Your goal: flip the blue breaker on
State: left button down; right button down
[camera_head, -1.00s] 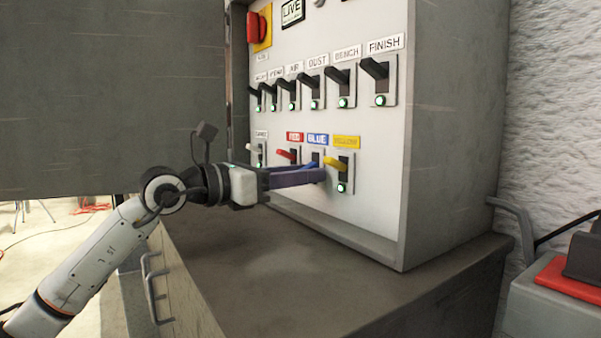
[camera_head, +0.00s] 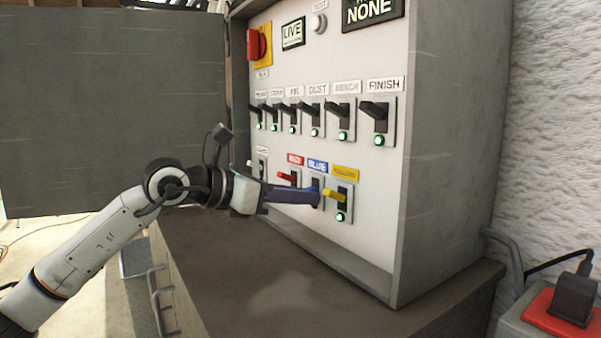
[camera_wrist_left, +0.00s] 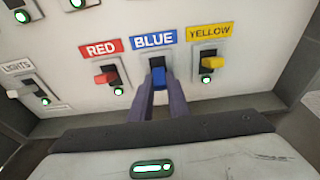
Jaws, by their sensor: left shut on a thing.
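The blue breaker is under the BLUE label (camera_head: 317,166) in the lower row of a white panel. Its blue lever (camera_wrist_left: 158,77) shows in the left wrist view between my left fingers, below a dark slot. My left gripper (camera_head: 316,198) is shut on this lever, with its purple-grey fingers reaching in from the left. In the head view the fingers cover most of the lever. The blue breaker's own lamp is hidden. My right gripper is out of view.
The red lever (camera_wrist_left: 105,76) and yellow lever (camera_wrist_left: 212,63) stand close on either side, both with green lamps lit. Several black levers form the row above. A NONE display (camera_head: 371,10) and a red switch (camera_head: 255,44) are higher up. A grey ledge (camera_head: 250,270) lies below.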

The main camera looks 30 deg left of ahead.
pick_arm(q)
notch_tip(320, 180, up, 3)
jog(key=g+p, duration=0.2)
jog(key=p, duration=0.4)
jog(key=g+y+p, duration=0.1)
jog(key=g+p, duration=0.1)
jog(key=p, duration=0.5)
jog(key=shift+f+g+y, duration=0.15)
jog(key=shift+g+y, duration=0.15)
jog(key=shift+w+g+p, duration=0.15)
jog(key=shift+g+p, duration=0.35)
jog(key=shift+p, duration=0.1)
jog(key=shift+g+y, duration=0.4)
jog(key=shift+y, duration=0.1)
jog(key=shift+p, duration=0.3)
jog(key=c, duration=1.7)
grip_release()
jog(key=b+v, duration=0.1)
jog(key=v, duration=0.9)
